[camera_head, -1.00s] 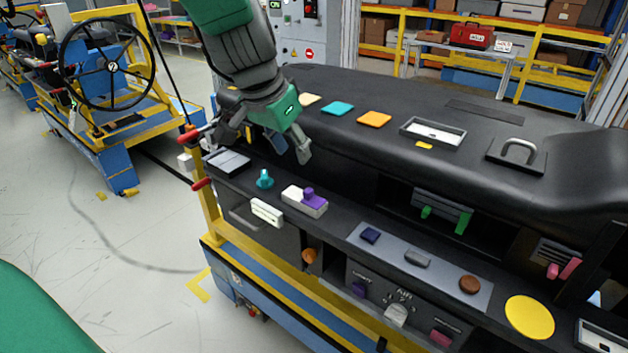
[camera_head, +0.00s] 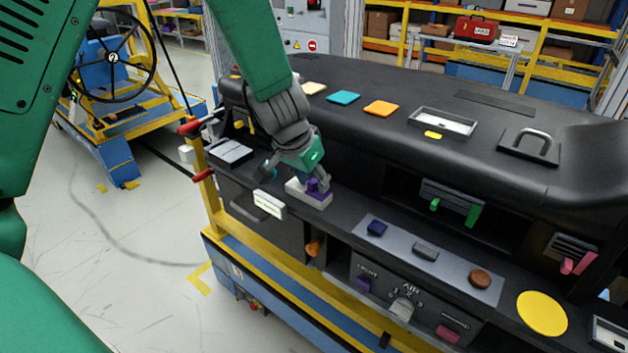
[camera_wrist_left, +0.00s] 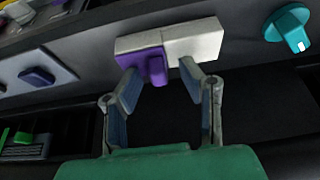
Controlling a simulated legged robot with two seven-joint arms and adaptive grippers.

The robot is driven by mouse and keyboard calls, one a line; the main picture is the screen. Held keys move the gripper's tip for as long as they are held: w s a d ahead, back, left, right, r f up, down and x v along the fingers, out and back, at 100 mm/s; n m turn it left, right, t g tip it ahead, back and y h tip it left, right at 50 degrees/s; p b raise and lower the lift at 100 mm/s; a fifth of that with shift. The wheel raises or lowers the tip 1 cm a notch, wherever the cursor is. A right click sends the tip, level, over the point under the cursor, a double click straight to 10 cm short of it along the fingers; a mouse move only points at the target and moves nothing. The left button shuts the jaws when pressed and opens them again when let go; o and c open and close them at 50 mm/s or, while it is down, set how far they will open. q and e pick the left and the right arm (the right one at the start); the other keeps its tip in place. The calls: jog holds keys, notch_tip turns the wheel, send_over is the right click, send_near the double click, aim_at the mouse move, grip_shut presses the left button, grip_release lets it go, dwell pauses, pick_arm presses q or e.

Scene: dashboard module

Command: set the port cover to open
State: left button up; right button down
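A white block (camera_head: 297,192) sits on the dashboard's front ledge, with a purple sliding piece (camera_head: 318,190) at its right end; I take this piece as the port cover. In the left wrist view, the purple piece (camera_wrist_left: 154,66) covers the left part of the white block (camera_wrist_left: 195,40) and has a raised tab. My left gripper (camera_head: 297,178) is at the block, pointing down. In the left wrist view my left gripper (camera_wrist_left: 160,74) is open, with the tab between its fingertips, nearer the left one. Contact cannot be told. My right gripper is not in view.
A teal knob (camera_wrist_left: 289,29) stands beside the block, mostly hidden by my gripper in the head view. A grey panel (camera_head: 400,248) with several buttons lies to the right. A white handle (camera_head: 269,204) is on the front below. The padded dashboard top (camera_head: 365,137) rises behind.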

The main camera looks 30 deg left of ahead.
aim_at(296, 182)
pick_arm(q)
jog(key=shift+a, duration=0.3)
jog(key=c, duration=0.6)
jog(key=shift+d, duration=0.3)
grip_shut()
jog(key=shift+a+r, duration=0.1)
jog(key=a, duration=0.4)
jog(key=shift+w+a, duration=0.3)
jog(key=shift+a, duration=0.3)
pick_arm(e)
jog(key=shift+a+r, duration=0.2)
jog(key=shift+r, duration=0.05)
pick_arm(q)
jog(key=o, duration=0.6)
grip_release()
jog(key=shift+d+r, duration=0.1)
jog(key=shift+d, duration=0.3)
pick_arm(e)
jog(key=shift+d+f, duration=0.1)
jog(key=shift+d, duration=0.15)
